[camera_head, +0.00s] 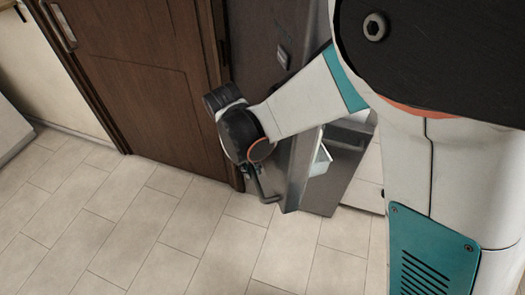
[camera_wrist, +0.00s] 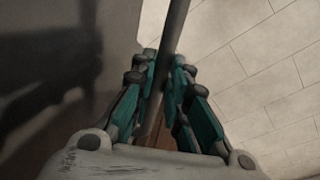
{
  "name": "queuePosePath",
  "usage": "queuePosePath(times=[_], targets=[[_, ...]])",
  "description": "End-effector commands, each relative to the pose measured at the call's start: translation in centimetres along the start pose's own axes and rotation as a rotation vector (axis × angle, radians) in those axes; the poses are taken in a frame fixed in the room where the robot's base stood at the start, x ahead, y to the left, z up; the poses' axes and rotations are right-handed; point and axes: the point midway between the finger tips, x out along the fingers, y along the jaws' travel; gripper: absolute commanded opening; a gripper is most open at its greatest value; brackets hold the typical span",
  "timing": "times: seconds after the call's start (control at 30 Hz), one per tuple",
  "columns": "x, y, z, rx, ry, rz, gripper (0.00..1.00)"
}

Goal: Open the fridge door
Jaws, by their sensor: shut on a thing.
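The fridge door (camera_head: 270,40) is a dark grey panel in the head view, behind my arm. It stands partly open, with a gap on its right where a pale shelf or bin (camera_head: 320,160) shows. Its handle (camera_head: 268,196) is a thin grey bar, with its lower end visible below my gripper. My gripper (camera_head: 256,172) is at this handle. In the wrist view the handle (camera_wrist: 176,30) runs between the teal fingers of my gripper (camera_wrist: 164,75), which is shut on it. The door's dark face (camera_wrist: 45,60) fills the left. My arm hides much of the fridge.
A brown wooden door (camera_head: 140,70) in its frame stands close left of the fridge door. The tiled floor (camera_head: 150,230) is clear in front. A white unit (camera_head: 10,130) stands at the far left edge.

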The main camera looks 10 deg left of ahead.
Motion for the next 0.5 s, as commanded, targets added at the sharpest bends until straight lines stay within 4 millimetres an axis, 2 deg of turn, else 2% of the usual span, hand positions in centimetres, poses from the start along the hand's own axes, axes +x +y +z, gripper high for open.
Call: queuePosePath(times=[0.5], targets=[[-0.15, -0.61, -0.22, 0.013, 0.0, 0.0, 0.0]])
